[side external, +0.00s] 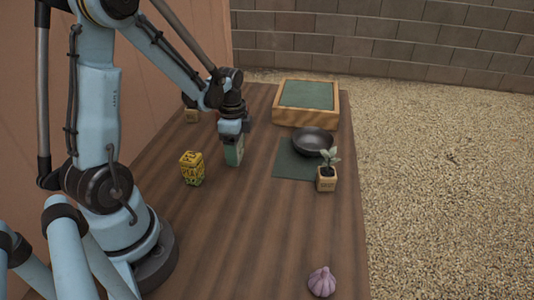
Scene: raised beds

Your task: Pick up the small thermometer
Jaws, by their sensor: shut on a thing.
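My gripper (232,138) points down over the left part of the wooden table in the side external view. It is shut on a small upright box-shaped thing (234,155) with a green face and pale edges. This may be the small thermometer, but its markings are too small to read. The fingers cover its top. I cannot tell whether its bottom touches the table. No other thing in view looks like a thermometer.
A yellow patterned tin (192,169) stands close to the left. A wooden tray (306,123) is behind. A garlic bulb (321,282) lies in front. The middle front is clear.

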